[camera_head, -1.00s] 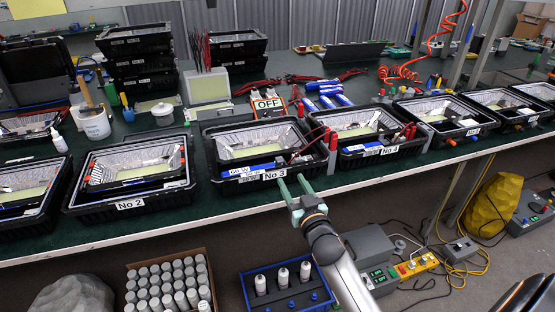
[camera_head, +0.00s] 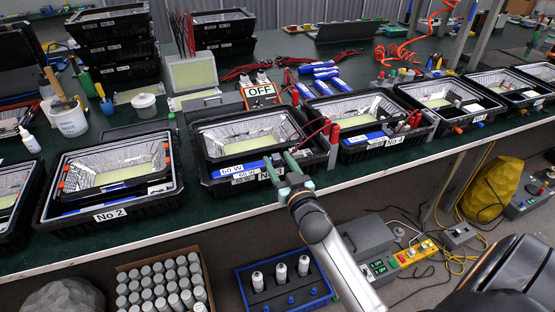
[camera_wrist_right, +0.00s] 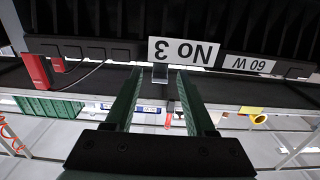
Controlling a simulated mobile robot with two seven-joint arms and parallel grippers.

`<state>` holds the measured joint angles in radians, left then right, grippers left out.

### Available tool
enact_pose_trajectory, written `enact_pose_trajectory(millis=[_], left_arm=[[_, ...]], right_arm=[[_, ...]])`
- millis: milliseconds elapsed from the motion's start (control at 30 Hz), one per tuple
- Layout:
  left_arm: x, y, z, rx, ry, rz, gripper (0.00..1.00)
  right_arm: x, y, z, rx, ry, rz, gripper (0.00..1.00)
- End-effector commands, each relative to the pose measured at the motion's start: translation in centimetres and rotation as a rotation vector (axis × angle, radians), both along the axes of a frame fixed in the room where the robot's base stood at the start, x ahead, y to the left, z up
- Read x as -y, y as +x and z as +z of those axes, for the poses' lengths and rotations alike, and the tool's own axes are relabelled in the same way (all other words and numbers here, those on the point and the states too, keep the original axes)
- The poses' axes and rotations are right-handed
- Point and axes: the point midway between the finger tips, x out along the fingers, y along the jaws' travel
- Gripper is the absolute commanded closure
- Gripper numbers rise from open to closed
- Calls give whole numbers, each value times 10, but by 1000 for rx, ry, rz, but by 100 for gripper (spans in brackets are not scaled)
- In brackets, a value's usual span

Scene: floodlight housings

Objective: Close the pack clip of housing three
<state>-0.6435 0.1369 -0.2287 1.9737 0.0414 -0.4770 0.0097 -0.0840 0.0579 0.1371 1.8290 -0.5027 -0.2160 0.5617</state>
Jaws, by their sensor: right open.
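Housing three (camera_head: 205,176) is an open black case with a silver reflector and a pale panel, on the bench's front edge. A blue pack marked 60 W (camera_head: 238,171) lies along its front. Its "No 3" label is partly covered by my right gripper (camera_head: 287,160) in the head view. The label (camera_wrist_right: 183,52) shows whole and upside down in the right wrist view. My right gripper (camera_wrist_right: 156,76) is open, green fingers apart, at the housing's front. A small grey piece (camera_wrist_right: 160,73), perhaps the clip, shows between the fingertips. My left gripper is out of view.
Housing two (camera_head: 118,212) stands to the left and another housing (camera_head: 375,148) to the right, with red connectors (camera_head: 330,130) between. An OFF sign (camera_head: 260,92) stands behind.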

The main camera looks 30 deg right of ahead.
Motion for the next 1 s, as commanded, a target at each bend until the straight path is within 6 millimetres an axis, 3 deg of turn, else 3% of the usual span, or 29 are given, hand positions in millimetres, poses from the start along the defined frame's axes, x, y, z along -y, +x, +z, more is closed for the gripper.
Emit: enact_pose_trajectory(millis=[167,667,1000], left_arm=[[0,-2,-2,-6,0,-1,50],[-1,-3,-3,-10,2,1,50],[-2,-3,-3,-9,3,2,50]], right_arm=[[0,0,0,0,0,0,45],[0,0,0,0,0,0,100],[0,0,0,0,0,0,100]])
